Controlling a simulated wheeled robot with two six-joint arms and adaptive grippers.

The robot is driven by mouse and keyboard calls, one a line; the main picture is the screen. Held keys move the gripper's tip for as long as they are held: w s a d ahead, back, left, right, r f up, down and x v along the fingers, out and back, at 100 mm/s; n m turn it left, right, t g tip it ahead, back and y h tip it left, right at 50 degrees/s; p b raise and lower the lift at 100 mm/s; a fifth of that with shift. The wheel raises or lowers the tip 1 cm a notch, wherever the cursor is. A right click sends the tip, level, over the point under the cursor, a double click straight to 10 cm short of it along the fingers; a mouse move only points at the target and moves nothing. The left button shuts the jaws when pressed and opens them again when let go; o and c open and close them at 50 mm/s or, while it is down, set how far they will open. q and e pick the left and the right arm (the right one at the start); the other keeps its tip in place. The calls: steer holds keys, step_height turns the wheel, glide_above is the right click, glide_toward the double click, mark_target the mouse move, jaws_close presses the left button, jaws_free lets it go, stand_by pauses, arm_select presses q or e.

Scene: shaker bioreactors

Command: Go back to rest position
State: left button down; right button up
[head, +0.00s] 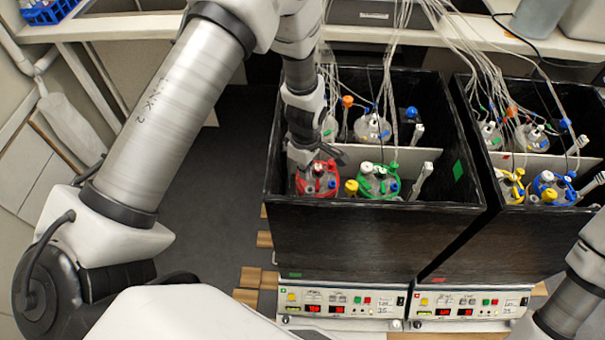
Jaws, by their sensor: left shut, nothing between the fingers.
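My left gripper (336,156) is over the left black shaker box (350,240), close above the red-ringed bioreactor vessel (317,180). Its fingers are shut with nothing between them. The green-ringed vessel (378,181) stands just right of the red one. My left arm reaches in from the left and hides part of the box's left side. Part of my right arm (575,300) shows at the lower right edge, but its gripper is out of the picture.
A second black box (505,240) on the right holds yellow-ringed (512,188) and blue-ringed (553,188) vessels. Tubes hang into both boxes from above. Control panels (340,303) are below. A shelf (450,38) runs behind, with a blue rack (48,10) at left. Floor left of the boxes is clear.

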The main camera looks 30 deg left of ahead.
arm_select(q)
step_height(320, 180, up, 3)
steer(key=shift+f+p, duration=0.2)
steer(key=shift+p, duration=0.65)
